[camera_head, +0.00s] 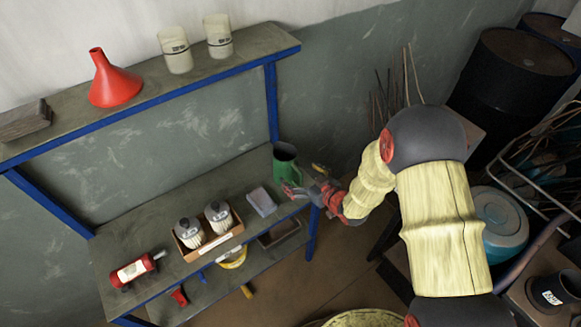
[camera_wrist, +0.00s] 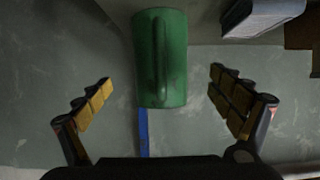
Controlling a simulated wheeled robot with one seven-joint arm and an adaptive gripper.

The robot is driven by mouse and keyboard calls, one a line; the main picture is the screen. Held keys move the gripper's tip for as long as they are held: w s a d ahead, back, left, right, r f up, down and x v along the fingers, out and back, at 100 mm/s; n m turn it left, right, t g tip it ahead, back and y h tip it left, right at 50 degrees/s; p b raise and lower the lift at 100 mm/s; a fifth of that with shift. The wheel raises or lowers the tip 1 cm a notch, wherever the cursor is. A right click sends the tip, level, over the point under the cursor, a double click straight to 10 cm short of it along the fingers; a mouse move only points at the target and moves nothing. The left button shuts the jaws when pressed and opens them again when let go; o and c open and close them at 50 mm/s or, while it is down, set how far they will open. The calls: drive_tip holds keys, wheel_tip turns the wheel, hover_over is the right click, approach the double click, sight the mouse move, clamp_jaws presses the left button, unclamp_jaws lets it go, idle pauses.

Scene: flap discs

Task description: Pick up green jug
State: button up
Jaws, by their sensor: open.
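The green jug (camera_head: 286,163) stands upright at the right end of the workbench's middle shelf (camera_head: 160,215). In the wrist view the green jug (camera_wrist: 161,58) sits between and ahead of the fingers, its handle facing the camera. My gripper (camera_head: 305,187) is beside the jug at its lower right in the head view. In the wrist view my gripper (camera_wrist: 162,93) has its two fingers spread wide with nothing between the pads. A gap shows between the jug and each finger. The jug's lower part is partly hidden by the gripper in the head view.
A grey block (camera_head: 261,201) lies left of the jug on the shelf, with a box of two canisters (camera_head: 209,242) and a red bottle (camera_head: 138,269) farther left. A red funnel (camera_head: 113,82) stands on the upper shelf. A blue post (camera_head: 272,102) rises behind the jug.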

sight(288, 165)
drive_tip(key=shift+w+a+r, duration=0.2)
drive_tip(key=shift+w, duration=0.05)
drive_tip(key=b+x, duration=0.2)
drive_tip(key=x, duration=0.5)
drive_tip(key=shift+w+a+b, duration=0.15)
drive_tip(key=shift+w+b, duration=0.1)
drive_tip(key=shift+b, duration=0.05)
drive_tip(key=shift+c, duration=0.2)
drive_tip(key=shift+c, duration=1.1)
drive_tip(key=c, duration=1.5)
drive_tip(key=shift+r, duration=0.1)
